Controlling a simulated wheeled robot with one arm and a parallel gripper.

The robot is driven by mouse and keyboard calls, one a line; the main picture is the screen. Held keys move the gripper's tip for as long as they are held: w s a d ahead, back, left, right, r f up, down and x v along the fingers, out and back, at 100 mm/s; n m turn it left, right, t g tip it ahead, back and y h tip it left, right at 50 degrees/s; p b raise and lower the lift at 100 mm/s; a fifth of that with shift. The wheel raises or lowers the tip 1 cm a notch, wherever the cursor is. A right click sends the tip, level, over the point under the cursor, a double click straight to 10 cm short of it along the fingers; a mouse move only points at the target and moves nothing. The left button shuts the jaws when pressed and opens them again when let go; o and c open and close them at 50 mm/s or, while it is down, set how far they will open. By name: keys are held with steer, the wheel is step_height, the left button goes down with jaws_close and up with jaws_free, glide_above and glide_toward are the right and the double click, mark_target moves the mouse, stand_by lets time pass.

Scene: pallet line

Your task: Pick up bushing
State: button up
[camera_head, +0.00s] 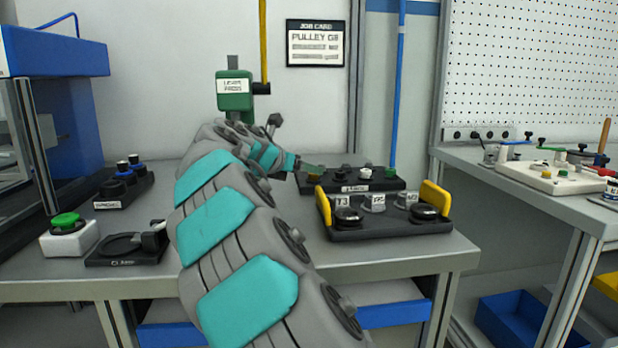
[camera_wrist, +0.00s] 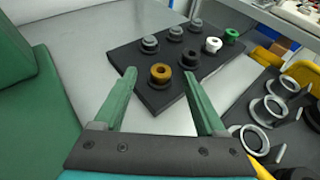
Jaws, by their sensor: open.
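A bronze ring-shaped part, which looks like the bushing (camera_wrist: 161,76), sits upright on a black parts board (camera_wrist: 165,97) in the wrist view. It also shows in the head view, beside my fingertips, as a small brown piece (camera_head: 313,176). My gripper (camera_wrist: 160,73) is open and empty, its two green fingers spread to the left and right of the bushing in the picture. I cannot tell the height of the fingertips over the board. In the head view my gripper (camera_head: 318,167) is at the left end of the board and small.
Several grey and dark parts, a white ring (camera_wrist: 212,45) and a green one (camera_wrist: 231,35) share the board. A black tray with yellow handles (camera_head: 434,197) stands close in front. The green lever press (camera_head: 235,93) stands behind my arm.

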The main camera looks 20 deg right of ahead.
mark_target(314, 177)
steer(key=x, duration=0.5)
steer(key=shift+s+f, duration=0.1)
steer(key=shift+f, duration=0.25)
jaws_close()
